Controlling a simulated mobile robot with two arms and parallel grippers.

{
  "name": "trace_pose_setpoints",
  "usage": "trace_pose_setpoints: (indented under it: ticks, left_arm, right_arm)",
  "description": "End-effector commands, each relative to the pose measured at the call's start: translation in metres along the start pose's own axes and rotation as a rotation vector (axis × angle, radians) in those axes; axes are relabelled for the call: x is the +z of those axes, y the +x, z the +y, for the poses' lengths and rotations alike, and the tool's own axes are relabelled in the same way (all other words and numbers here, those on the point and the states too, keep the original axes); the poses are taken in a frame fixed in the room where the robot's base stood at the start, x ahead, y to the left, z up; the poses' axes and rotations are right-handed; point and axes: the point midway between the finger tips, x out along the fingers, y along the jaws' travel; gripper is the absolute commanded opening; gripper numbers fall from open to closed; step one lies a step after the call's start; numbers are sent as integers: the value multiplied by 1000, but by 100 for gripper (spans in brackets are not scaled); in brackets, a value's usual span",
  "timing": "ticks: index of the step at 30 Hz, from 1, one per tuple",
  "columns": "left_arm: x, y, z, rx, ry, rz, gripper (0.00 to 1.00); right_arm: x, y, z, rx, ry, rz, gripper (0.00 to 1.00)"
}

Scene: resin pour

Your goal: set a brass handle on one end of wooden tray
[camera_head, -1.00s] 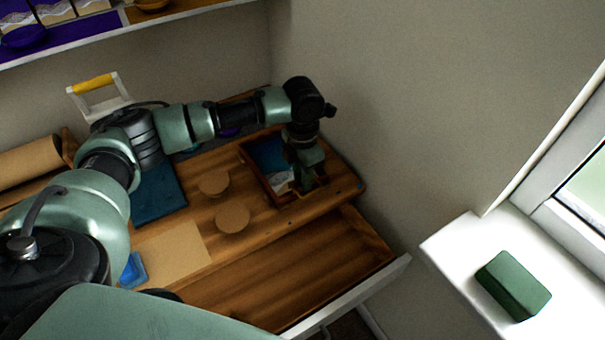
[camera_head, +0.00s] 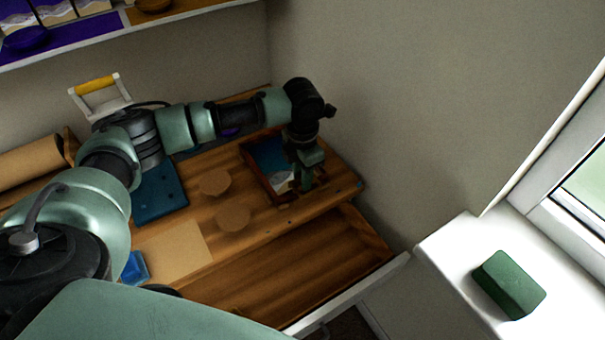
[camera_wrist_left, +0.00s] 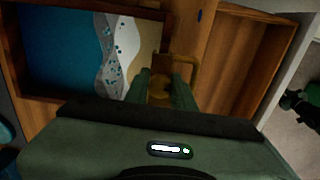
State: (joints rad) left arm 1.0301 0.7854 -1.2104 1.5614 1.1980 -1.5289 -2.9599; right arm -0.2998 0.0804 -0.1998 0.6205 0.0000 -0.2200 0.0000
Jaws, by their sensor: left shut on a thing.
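The wooden tray (camera_head: 259,178) lies on the workbench near its right end, with a blue, white and sand-coloured inside. It also shows at the upper left of the left wrist view (camera_wrist_left: 110,6). My left gripper (camera_head: 304,184) points down at the tray's right end. In the left wrist view my left gripper (camera_wrist_left: 160,88) is shut on the brass handle (camera_wrist_left: 188,64), a gold-coloured loop beside the tray's end wall. The fingers hide part of the handle, and I cannot tell whether it touches the tray.
An open, empty wooden drawer (camera_head: 300,262) juts out below the bench front. Two round wooden discs (camera_head: 215,182) and a blue mat (camera_head: 160,192) lie left of the tray. A wall stands close behind; a green block (camera_head: 510,285) sits on the windowsill.

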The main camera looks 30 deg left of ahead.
Motion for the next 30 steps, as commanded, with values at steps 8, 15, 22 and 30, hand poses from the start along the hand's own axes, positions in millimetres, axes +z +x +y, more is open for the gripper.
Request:
trace_pose_setpoints:
  ticks: [8,15,22,30]
  left_arm:
    - [0,1,0,0,0,0,0]
    - [0,6,0,-1,-1,0,0]
    - [0,11,0,-1,0,1,0]
    - [-1,13,-1,-2,1,4,0]
  right_arm:
    - [0,0,1,1,0,0,20]
    - [0,-1,1,1,0,0,20]
    - [0,-2,1,1,0,0,20]
    - [0,-1,0,0,0,0,20]
